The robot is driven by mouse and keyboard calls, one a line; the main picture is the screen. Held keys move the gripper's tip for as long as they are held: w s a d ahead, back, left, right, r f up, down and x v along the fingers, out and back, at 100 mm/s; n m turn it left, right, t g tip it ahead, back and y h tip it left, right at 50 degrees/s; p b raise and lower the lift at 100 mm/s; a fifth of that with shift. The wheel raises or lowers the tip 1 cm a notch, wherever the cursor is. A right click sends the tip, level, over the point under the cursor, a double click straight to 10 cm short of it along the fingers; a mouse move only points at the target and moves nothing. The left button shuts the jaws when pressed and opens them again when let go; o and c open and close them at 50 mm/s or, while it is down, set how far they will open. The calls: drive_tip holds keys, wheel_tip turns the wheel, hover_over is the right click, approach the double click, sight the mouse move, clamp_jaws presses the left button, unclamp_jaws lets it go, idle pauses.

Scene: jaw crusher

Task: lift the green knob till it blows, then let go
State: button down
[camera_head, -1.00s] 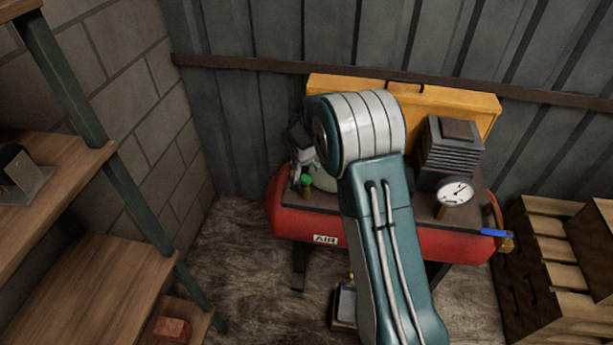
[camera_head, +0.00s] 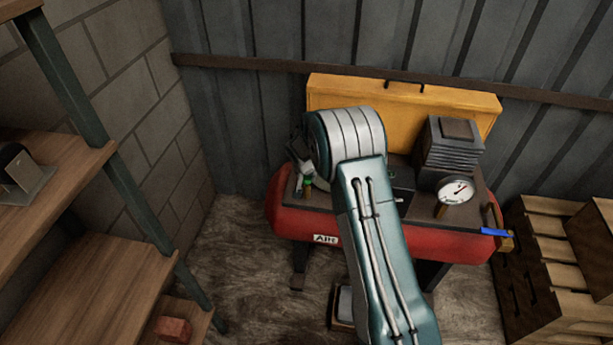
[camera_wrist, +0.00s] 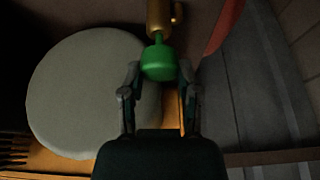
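The green knob (camera_wrist: 159,63) sits at the end of a brass valve fitting (camera_wrist: 160,18) in the wrist view. My gripper (camera_wrist: 158,78) has one finger on each side of the knob; the fingers look apart, with a thin gap at least on the left. In the head view the knob (camera_head: 307,180) is a small green spot at the left end of the red air tank (camera_head: 400,234), partly covered by my gripper (camera_head: 304,171).
A pressure gauge (camera_head: 456,191) and a blue-handled valve (camera_head: 496,232) are at the tank's right. A pale round part (camera_wrist: 88,92) lies left of my gripper in the wrist view. Wooden shelves (camera_head: 90,290) stand at left, wooden crates (camera_head: 545,270) at right.

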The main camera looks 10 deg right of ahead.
drive_tip(key=shift+r, duration=0.6)
drive_tip(key=shift+c, duration=1.6)
unclamp_jaws()
drive_tip(key=shift+a, duration=0.1)
drive_tip(key=v, duration=1.1)
drive_tip(key=shift+s+r, duration=0.2)
drive_tip(key=shift+r, duration=0.15)
